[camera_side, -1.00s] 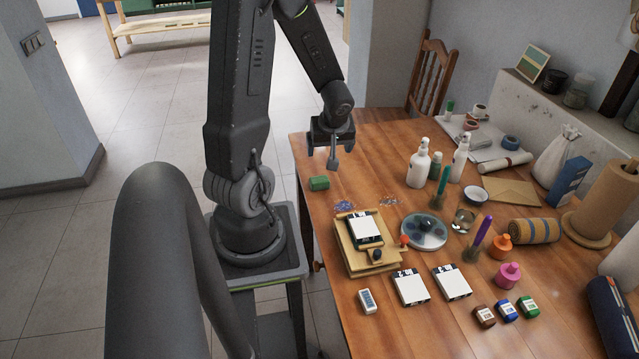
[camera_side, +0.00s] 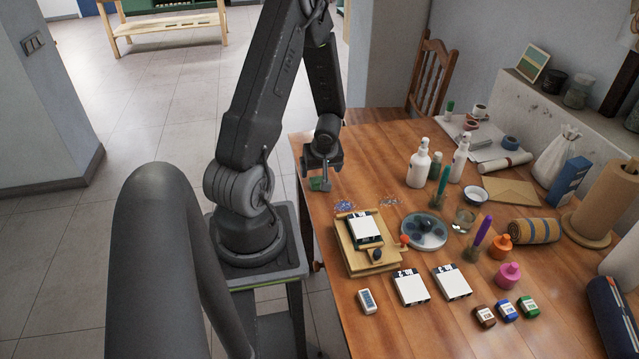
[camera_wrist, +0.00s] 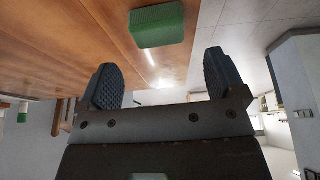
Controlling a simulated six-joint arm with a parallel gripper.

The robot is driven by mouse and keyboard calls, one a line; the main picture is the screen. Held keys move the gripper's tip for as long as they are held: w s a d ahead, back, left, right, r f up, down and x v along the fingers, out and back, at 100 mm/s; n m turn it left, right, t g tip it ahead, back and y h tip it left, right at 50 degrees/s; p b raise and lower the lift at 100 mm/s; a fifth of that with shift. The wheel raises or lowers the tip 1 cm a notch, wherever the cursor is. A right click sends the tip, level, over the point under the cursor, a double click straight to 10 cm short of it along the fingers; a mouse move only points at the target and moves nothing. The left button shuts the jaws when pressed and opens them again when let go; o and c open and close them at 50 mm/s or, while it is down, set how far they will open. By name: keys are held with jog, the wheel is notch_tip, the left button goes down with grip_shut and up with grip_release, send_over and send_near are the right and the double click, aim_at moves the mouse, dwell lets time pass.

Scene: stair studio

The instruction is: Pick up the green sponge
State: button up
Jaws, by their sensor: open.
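The green sponge (camera_side: 316,184) lies on the wooden table near its left edge. In the side view my gripper (camera_side: 322,182) is low over it and hides part of it. In the wrist view the sponge (camera_wrist: 157,25) shows as a green block, beyond the fingertips and in line with the gap between them. My gripper's two dark ridged fingers (camera_wrist: 160,75) are apart with nothing between them.
A wooden press-like block (camera_side: 352,262) with a white pad and a round grey-blue palette (camera_side: 424,232) stand nearer the camera. White bottles (camera_side: 418,165) stand to the right.

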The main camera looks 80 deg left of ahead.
aim_at(319, 178)
jog(key=shift+x, duration=2.3)
jog(key=shift+d+f, duration=0.1)
jog(key=shift+d, duration=0.1)
jog(key=c, duration=1)
